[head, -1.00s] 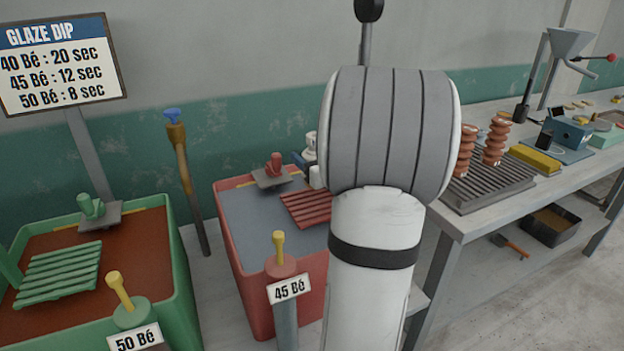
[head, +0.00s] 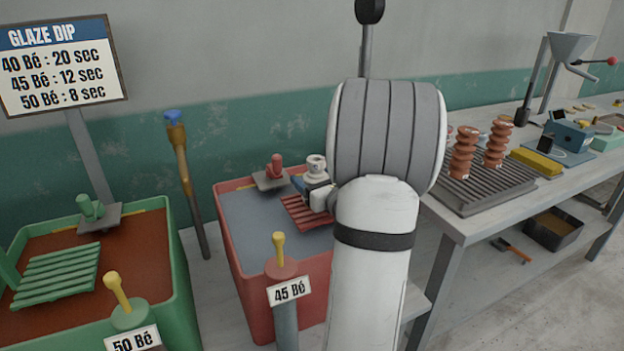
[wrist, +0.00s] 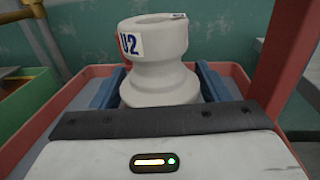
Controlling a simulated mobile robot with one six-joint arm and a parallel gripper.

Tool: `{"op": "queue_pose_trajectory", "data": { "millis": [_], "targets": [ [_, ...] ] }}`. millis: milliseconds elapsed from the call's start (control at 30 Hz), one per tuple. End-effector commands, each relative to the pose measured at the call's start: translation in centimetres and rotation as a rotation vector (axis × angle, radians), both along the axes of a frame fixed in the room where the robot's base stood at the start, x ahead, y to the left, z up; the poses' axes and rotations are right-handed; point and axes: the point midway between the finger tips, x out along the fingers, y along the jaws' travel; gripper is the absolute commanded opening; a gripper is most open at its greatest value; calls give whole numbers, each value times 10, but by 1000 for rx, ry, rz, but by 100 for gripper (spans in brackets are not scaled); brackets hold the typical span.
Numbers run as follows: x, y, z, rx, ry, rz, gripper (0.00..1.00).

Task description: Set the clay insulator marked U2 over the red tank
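The white clay insulator (head: 316,165) is upright above the red tank (head: 243,285), towards its back right side. In the head view my gripper (head: 314,182) is partly hidden behind my arm. The red tank's rim (wrist: 38,118) shows around and below the insulator in the wrist view.
The red tank holds grey liquid (head: 250,215), a red slatted rack (head: 305,212) and a red clamp-like fitting (head: 276,166). A 45 Bé sign (head: 290,290) stands in front. A green tank (head: 180,285) is left. Brown insulators (head: 463,152) stand on the right bench's ribbed tray (head: 480,198).

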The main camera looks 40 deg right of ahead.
Motion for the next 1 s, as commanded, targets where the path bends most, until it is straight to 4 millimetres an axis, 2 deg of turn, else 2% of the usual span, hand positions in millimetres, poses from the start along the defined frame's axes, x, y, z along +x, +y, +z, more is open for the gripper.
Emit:
{"op": "queue_pose_trajectory", "data": {
  "millis": [33,167,500,667,900,1000],
  "targets": [
    [0,0,0,0,0,0,74],
    [0,0,0,0,0,0,84],
    [0,-1,5,0,0,-1,85],
    [-27,1,3,0,0,-5,85],
    [-81,6,3,0,0,-8,85],
    [-99,8,3,1,0,-7,85]
  ]
}}
